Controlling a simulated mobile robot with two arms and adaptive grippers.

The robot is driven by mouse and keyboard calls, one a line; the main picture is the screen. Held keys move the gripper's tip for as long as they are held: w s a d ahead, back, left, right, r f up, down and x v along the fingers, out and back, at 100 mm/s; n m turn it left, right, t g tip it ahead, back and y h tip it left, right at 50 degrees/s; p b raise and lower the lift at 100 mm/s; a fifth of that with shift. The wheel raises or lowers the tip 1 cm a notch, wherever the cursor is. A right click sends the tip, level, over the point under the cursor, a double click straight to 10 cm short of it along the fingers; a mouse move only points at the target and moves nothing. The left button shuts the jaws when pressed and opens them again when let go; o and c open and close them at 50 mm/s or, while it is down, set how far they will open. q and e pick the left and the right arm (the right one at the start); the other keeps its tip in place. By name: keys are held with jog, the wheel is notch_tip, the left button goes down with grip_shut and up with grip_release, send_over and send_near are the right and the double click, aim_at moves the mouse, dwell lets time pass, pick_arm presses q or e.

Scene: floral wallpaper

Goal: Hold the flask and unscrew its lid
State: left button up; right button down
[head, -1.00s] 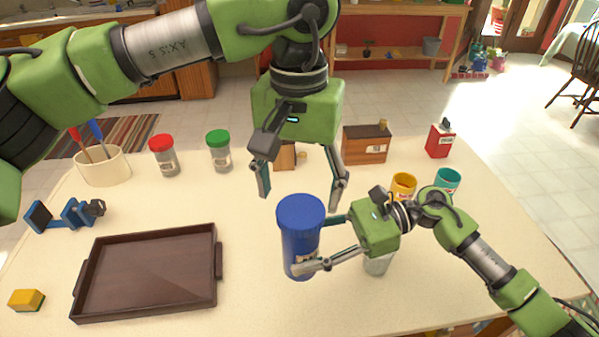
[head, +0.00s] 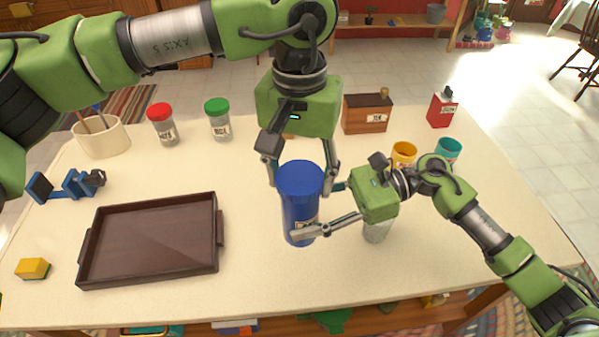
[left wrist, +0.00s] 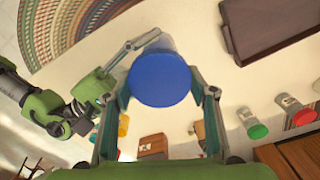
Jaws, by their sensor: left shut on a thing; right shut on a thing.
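The blue flask (head: 299,222) stands upright in the middle of the table, with its blue lid (head: 300,177) on top. My right gripper (head: 322,209) is shut on the flask's body, one finger in front and one behind. My left gripper (head: 302,172) comes down from above and is shut on the lid, a finger at either side. In the left wrist view the round lid (left wrist: 160,79) sits between the left fingertips and covers most of the flask below it.
A dark brown tray (head: 88,262) lies left of the flask. A clear glass (head: 377,232) stands just right, under my right gripper. Behind are a red-lidded jar (head: 161,124), a green-lidded jar (head: 219,119), a wooden tea box (head: 366,114), a yellow mug (head: 403,154) and a teal mug (head: 448,150).

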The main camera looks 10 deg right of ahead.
pick_arm(q)
jog(key=n, duration=0.6)
jog(key=shift+w+a, duration=0.1)
jog(key=shift+a, duration=0.2)
pick_arm(e)
jog(key=shift+d+r, duration=0.1)
pick_arm(q)
jog(key=n, duration=0.9)
pick_arm(e)
jog(key=shift+w, duration=0.1)
pick_arm(q)
jog(key=n, duration=0.3)
jog(key=shift+s+n, duration=0.25)
jog(key=shift+n, duration=0.15)
jog(key=n, duration=0.5)
jog(key=shift+s+n, duration=0.1)
jog(key=shift+n, duration=0.2)
jog(key=n, duration=0.5)
jog(key=shift+d+n, duration=0.2)
jog(key=shift+n, duration=0.1)
jog(key=n, duration=0.4)
jog(key=shift+d, duration=0.1)
jog(key=n, duration=0.3)
jog(key=shift+n, duration=0.4)
jog(key=n, duration=0.5)
jog(key=shift+d, duration=0.2)
